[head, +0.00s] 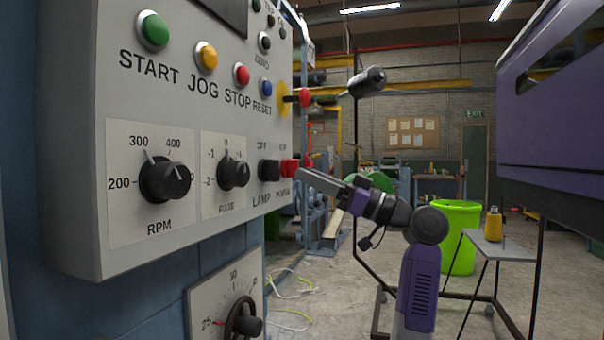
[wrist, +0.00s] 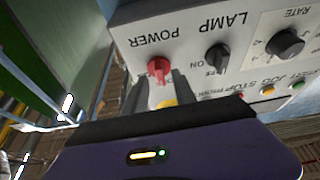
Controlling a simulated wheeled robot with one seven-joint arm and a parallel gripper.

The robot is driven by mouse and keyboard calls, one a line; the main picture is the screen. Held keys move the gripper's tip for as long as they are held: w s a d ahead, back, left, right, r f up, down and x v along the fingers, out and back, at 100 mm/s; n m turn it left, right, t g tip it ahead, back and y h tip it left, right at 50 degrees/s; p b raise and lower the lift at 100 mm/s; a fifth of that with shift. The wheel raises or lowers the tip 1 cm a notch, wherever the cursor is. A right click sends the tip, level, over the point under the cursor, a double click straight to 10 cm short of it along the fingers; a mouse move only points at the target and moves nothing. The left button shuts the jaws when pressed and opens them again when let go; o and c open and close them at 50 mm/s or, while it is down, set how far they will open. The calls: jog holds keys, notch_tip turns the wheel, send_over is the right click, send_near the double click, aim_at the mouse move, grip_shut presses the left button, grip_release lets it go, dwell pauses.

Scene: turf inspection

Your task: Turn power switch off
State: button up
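The power switch is a red knob (head: 288,168) at the lower right of the grey control panel (head: 75,215), above a partly hidden POWER label. In the wrist view, which shows the panel upside down, the red knob (wrist: 158,68) lies between my fingertips. My gripper (head: 303,175) is at the knob's right in the head view. In the wrist view my gripper (wrist: 160,85) has its fingers apart, one on each side of the knob, with small gaps seeming to show. Contact and the knob's exact setting cannot be made out.
The black LAMP knob (head: 268,170) sits close beside the power switch. A red button on a yellow plate (head: 283,98) is above it. START (head: 153,31), JOG, STOP and RESET buttons are further left. A table (head: 503,246) and a green bin (head: 452,215) stand to the right.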

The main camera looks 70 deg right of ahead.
jog(key=v, duration=0.5)
dwell(0.5)
